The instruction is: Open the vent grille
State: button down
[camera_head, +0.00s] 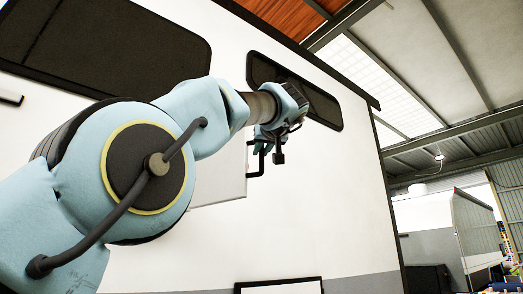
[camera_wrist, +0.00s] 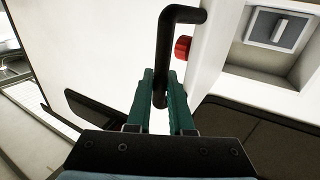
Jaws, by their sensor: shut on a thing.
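A white hinged panel, which I take as the vent grille, though no slats show, stands out from the white caravan wall in the wrist view (camera_wrist: 209,40). It also shows in the head view (camera_head: 222,180). A bent black handle (camera_wrist: 164,45) is fixed to it; part of the handle shows in the head view (camera_head: 249,160). My gripper's green fingers (camera_wrist: 161,88) are shut on the handle's lower end, one on each side. My gripper also shows in the head view (camera_head: 268,147). A recess (camera_wrist: 241,61) with a grey square fitting (camera_wrist: 279,29) is exposed behind the panel.
A red knob (camera_wrist: 183,48) sits by the panel near the handle. Dark windows (camera_head: 318,105) (camera_head: 110,45) are set in the caravan wall (camera_head: 330,190) above my arm. A black-framed hatch (camera_head: 278,287) is low on the wall. Open hall space lies to the right.

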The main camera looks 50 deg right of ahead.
jog(key=c, duration=0.9)
grip_release()
jog(key=shift+f, duration=0.1)
jog(key=b+v, duration=0.5)
jog(key=v, duration=0.5)
jog(key=shift+s+a, duration=0.25)
jog(key=shift+s, duration=0.1)
